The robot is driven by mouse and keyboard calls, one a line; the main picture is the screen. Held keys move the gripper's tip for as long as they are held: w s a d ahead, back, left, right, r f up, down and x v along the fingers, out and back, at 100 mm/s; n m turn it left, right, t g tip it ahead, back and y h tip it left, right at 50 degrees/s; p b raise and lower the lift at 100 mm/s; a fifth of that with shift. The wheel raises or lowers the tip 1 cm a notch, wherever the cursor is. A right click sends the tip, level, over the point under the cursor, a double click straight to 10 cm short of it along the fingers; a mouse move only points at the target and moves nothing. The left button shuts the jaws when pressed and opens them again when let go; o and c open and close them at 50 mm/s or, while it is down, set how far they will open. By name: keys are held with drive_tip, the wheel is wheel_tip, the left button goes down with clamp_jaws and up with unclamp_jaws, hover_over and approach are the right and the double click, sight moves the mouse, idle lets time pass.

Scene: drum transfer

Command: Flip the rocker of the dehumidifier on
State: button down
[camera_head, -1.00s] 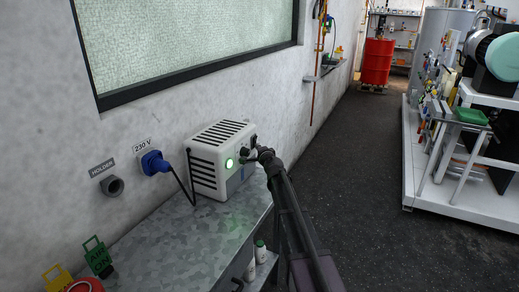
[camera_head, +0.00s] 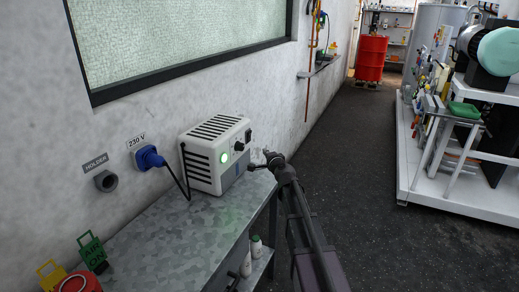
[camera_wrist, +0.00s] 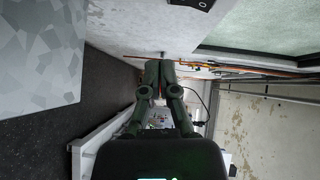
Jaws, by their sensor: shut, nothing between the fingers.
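The dehumidifier (camera_head: 208,154) is a white vented box on the metal bench. Its front carries a lit green lamp (camera_head: 225,157), a dark round knob (camera_head: 239,146) and a small dark switch, apparently the rocker (camera_head: 248,135). A black switch on a pale panel also shows at the top edge of the wrist view (camera_wrist: 190,3), partly cut off. My gripper (camera_head: 260,160) is shut and empty, just right of the dehumidifier's front and lower than the switch, apparently apart from it. In the wrist view its fingers (camera_wrist: 160,64) are together with nothing between them.
The metal bench (camera_head: 150,240) stands along the wall. A blue plug (camera_head: 150,158) sits in the 230 V socket, its cable running to the dehumidifier. A green tag (camera_head: 92,252) is at the near left.

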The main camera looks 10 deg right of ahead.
drive_tip(key=s, duration=0.4)
drive_tip(key=shift+s+d+f, duration=0.2)
drive_tip(key=shift+d+f, duration=0.05)
drive_tip(key=shift+d, duration=0.1)
